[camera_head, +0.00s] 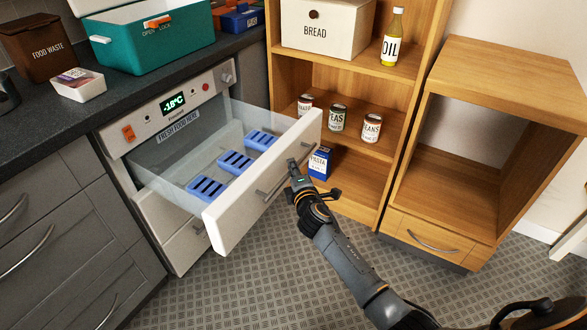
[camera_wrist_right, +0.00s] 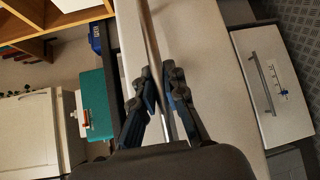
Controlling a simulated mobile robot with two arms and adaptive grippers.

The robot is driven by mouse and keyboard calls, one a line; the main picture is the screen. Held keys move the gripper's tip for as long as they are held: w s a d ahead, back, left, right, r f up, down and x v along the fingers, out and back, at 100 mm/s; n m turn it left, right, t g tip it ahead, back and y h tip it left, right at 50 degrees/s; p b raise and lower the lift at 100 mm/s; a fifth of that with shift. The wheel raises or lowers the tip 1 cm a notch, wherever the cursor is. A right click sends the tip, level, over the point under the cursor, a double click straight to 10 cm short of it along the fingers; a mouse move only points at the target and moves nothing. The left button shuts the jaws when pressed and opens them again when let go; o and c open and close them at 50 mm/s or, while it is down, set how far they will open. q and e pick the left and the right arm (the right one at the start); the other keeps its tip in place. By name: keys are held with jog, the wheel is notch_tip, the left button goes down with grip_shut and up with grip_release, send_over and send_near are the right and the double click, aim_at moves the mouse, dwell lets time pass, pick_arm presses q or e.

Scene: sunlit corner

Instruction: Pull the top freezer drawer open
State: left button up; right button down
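The freezer (camera_head: 170,110) stands under the dark counter, with a lit display reading -18°C. Its top drawer (camera_head: 235,215) is pulled well out, with clear sides and a white front. Several blue slotted packs (camera_head: 235,161) lie in it. My right gripper (camera_head: 295,172) is at the right part of the drawer's metal handle (camera_head: 262,190). In the right wrist view its fingers (camera_wrist_right: 162,78) are closed around the bar-shaped handle (camera_wrist_right: 151,35) in front of the pale drawer front (camera_wrist_right: 195,60). My left gripper is in neither view.
Lower white drawer fronts (camera_head: 185,245) are below the open drawer. A wooden shelf (camera_head: 350,185) with cans and a pasta box (camera_head: 320,162) stands close behind the drawer front. A wooden cabinet (camera_head: 440,228) is at right. The patterned floor (camera_head: 290,290) in front is clear.

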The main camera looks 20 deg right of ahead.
jog(key=c, duration=1.4)
grip_release()
jog(key=shift+o, duration=0.2)
jog(key=s+a+r, duration=0.1)
jog(key=s, duration=1)
jog(key=shift+s+a+r, duration=0.3)
jog(key=shift+s, duration=0.1)
